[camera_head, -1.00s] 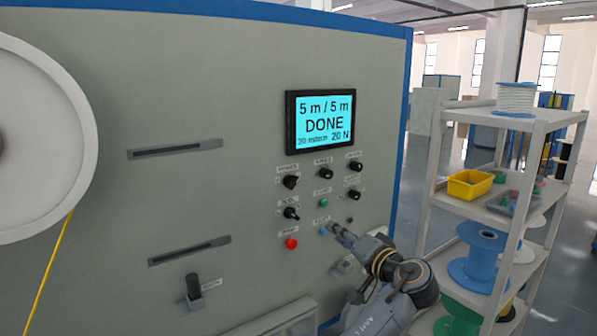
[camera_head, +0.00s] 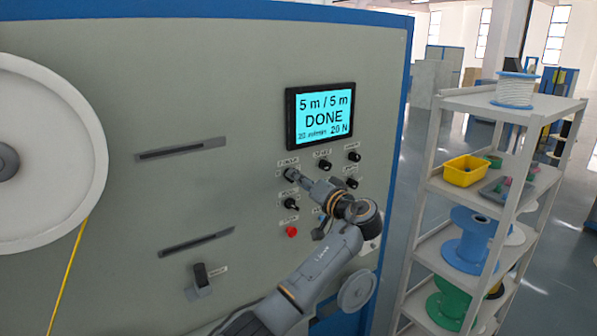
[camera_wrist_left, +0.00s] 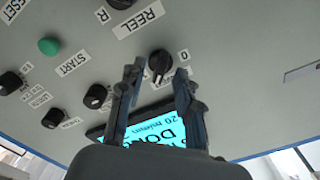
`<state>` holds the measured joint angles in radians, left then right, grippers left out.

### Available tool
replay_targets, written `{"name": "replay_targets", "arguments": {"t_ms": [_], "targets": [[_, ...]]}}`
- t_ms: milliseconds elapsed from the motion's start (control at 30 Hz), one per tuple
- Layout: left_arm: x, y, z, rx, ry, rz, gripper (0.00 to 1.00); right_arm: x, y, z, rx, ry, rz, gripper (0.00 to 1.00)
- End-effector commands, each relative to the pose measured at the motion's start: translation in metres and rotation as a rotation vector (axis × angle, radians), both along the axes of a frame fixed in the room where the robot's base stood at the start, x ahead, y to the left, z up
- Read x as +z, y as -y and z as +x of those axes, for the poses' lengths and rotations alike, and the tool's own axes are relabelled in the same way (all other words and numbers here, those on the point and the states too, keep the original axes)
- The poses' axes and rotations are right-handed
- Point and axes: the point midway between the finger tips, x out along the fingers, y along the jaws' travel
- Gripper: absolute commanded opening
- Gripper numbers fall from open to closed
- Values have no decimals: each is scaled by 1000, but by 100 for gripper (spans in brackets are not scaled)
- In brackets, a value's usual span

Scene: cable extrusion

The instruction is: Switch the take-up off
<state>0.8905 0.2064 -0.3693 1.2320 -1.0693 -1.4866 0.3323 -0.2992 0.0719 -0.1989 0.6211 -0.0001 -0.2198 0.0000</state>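A black rotary knob (camera_head: 290,174) sits at the upper left of the control group, below the display. It also shows in the left wrist view (camera_wrist_left: 160,63), with a small 0 label beside it; its name label is not readable there. My left gripper (camera_head: 298,177) is right at this knob. In the left wrist view the two fingers of the gripper (camera_wrist_left: 160,73) are apart, one on each side of the knob. I cannot tell whether they touch it. My right gripper is not in view.
The display (camera_head: 323,115) reads 5 m / 5 m DONE. Below the knob are another knob (camera_head: 291,204) and a red button (camera_head: 291,231). A green START button (camera_wrist_left: 48,45) and several knobs are nearby. A shelf rack (camera_head: 429,212) with spools stands right; a large white reel (camera_head: 60,150) is left.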

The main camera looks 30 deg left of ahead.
Motion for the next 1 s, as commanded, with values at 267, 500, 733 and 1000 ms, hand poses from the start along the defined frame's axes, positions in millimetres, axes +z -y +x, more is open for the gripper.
{"name": "replay_targets", "arguments": {"t_ms": [267, 500, 733, 1000], "targets": [[-1, -10, 4, 0, 0, -2, 34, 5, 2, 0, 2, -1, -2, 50], [-1, -10, 4, 0, 0, -2, 18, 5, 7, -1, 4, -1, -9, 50], [-1, -10, 4, 0, -1, -1, 0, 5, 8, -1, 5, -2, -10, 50], [-4, -9, 4, -1, 25, -12, 0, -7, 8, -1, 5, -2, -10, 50]]}}
